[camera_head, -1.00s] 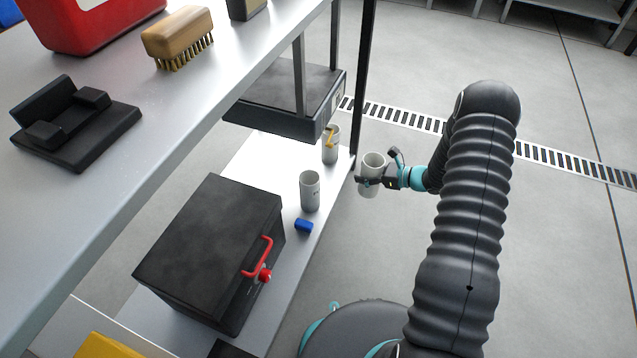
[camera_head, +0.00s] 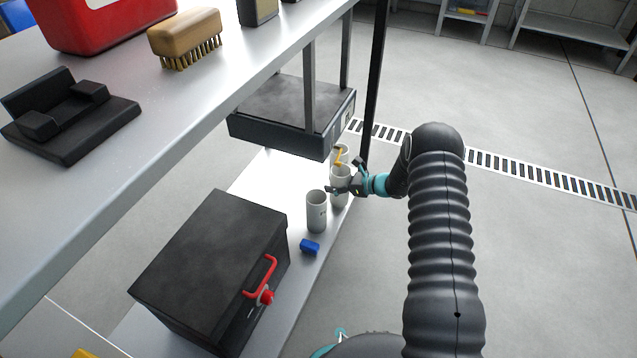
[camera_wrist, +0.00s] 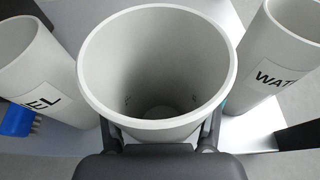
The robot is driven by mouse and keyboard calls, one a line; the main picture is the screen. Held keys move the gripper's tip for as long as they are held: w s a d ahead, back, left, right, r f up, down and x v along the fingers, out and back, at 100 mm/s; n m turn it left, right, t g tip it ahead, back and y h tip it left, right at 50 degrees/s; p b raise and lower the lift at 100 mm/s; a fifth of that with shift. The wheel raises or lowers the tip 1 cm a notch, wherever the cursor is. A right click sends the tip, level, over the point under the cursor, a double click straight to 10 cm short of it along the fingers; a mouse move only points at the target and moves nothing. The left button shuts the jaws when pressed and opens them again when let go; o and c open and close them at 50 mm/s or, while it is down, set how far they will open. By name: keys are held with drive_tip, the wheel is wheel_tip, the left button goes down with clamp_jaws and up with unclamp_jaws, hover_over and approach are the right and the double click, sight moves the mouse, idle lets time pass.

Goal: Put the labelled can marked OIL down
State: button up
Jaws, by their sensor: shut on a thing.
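My gripper (camera_head: 345,189) is shut around a pale grey open-topped can (camera_head: 340,173). The held can is upright and over the lower shelf, between two similar cans. In the wrist view the held can (camera_wrist: 150,65) fills the middle and looks empty. Its label faces away, so I cannot read it. I cannot tell whether its base touches the shelf. A can whose label ends in "EL" (camera_head: 316,212) stands on the near side; it is at the left in the wrist view (camera_wrist: 30,65). The can labelled "WAT..." (camera_wrist: 280,55) is on the other side, partly hidden in the head view.
A small blue object (camera_head: 310,246) lies in front of the near can. A black box with a red handle (camera_head: 215,265) fills the shelf nearer me. A dark slab (camera_head: 290,115) hangs above the cans' left side, and a black post (camera_head: 372,85) stands behind them.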

drive_tip(key=shift+w+a, duration=0.35)
drive_tip(key=shift+a, duration=0.4)
drive_tip(key=a, duration=0.1)
drive_tip(key=w+a, duration=0.1)
drive_tip(key=a, duration=0.1)
drive_tip(key=shift+w+a, duration=0.2)
drive_tip(key=shift+a, duration=0.1)
drive_tip(key=shift+f+b, duration=0.35)
drive_tip(key=shift+f, duration=0.4)
drive_tip(key=shift+f, duration=0.2)
drive_tip(key=o, duration=1.4)
drive_tip(key=shift+r, duration=0.1)
